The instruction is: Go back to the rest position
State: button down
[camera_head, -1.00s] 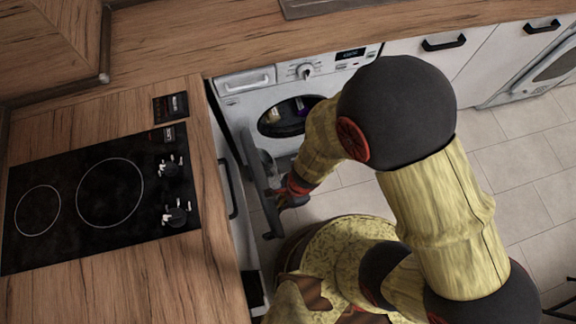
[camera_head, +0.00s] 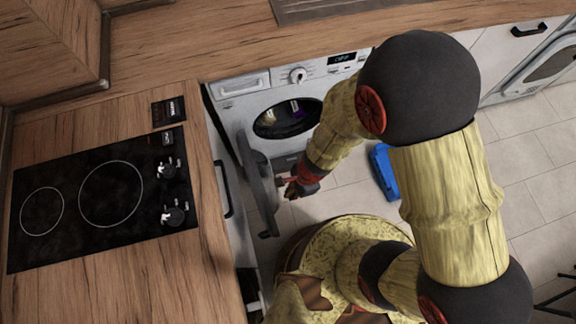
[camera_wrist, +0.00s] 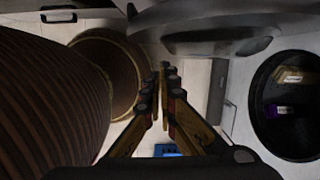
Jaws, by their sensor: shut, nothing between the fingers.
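My gripper (camera_head: 290,190) is low in front of the white washing machine (camera_head: 240,110), close to its open round door (camera_head: 258,180); I cannot tell whether they touch. The gripper also shows in the wrist view (camera_wrist: 166,75), its fingers together with nothing between them. My yellow arm hides part of the machine and the floor. In the wrist view, the dark drum opening (camera_wrist: 265,130) is at the right, with a yellowish item (camera_wrist: 289,75) and a purple item (camera_wrist: 281,110) inside. The door (camera_wrist: 215,38) crosses the top, near the fingertips.
A blue object (camera_head: 383,172) lies on the tiled floor (camera_head: 530,180), right of my gripper. A black cooktop (camera_head: 95,200) is set in the wooden counter (camera_head: 120,290) at left. White cabinets run along the back. Free floor is at the right.

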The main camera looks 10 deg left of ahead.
jog(key=p+v, duration=0.2)
jog(key=v, duration=0.3)
jog(key=shift+d, duration=0.1)
jog(key=s+r+n+g, duration=0.2)
jog(key=s+r+n, duration=0.1)
jog(key=s+n, duration=0.15)
jog(key=w+d+r+n+t+h, duration=0.1)
jog(key=d+r, duration=0.5)
jog(key=r, duration=0.6)
jog(key=w+d+r+n+t, duration=0.4)
jog(key=d+r, duration=0.3)
jog(key=r, duration=0.5)
jog(key=w+d+r+n+t+h, duration=0.1)
jog(key=w+d+r+n+t, duration=0.2)
jog(key=r, duration=1)
jog(key=d, duration=0.3)
jog(key=shift+w+d+t+h, duration=0.2)
jog(key=shift+w+t+h, duration=0.1)
jog(key=shift+t, duration=0.1)
